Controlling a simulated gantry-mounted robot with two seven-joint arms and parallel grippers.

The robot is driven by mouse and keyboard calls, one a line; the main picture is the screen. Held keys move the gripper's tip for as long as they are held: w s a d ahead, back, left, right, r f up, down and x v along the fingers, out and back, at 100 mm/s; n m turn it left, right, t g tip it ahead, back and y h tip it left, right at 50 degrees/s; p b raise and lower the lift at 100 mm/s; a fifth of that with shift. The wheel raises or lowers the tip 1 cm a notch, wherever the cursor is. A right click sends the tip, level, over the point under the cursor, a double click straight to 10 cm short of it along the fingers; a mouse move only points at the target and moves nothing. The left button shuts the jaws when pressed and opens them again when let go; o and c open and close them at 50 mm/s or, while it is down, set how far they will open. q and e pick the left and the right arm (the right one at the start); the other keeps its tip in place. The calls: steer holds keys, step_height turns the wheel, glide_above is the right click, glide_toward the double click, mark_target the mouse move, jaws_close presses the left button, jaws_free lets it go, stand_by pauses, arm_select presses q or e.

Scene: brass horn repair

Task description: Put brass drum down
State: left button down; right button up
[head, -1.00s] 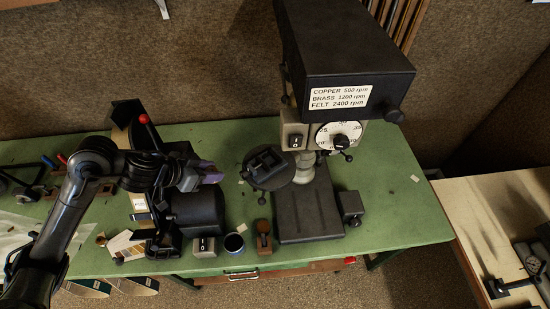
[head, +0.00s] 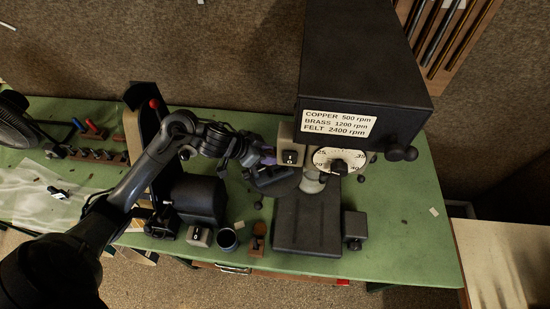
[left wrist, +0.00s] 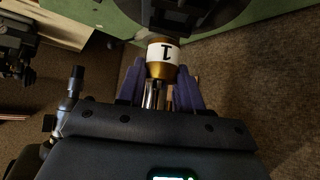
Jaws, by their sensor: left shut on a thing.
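My left gripper (head: 264,158) is at the drill press, just above the small vise on its round table. In the left wrist view its purple fingers stand on either side of the brass drum (left wrist: 163,70), shut on it. The drum is a short brass cylinder with a white band marked 1. Its far end points at a large dark round part, and I cannot tell whether they touch. In the head view the drum is hidden by the gripper and arm. My right gripper is not in view.
The drill press (head: 362,70) overhangs the work area, with its dial (head: 339,160) right of my gripper. The dark vise (head: 272,180) lies just below. A black motor (head: 199,198), a dark cup (head: 228,239) and a wooden block (head: 257,240) stand nearby.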

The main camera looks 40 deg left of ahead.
mark_target(275, 168)
arm_select(q)
steer(key=w+f, duration=0.1)
steer(key=w, duration=0.2)
steer(key=shift+d+f, duration=0.1)
steer(key=shift+f, duration=0.3)
step_height(275, 168, down, 4)
steer(key=shift+s+r, duration=0.1)
steer(key=shift+r, duration=0.1)
steer(key=shift+f, duration=0.45)
steer(key=c, duration=1.1)
jaws_free()
steer(key=o, duration=0.4)
steer(key=shift+s+d, duration=0.1)
steer(key=shift+r, duration=0.2)
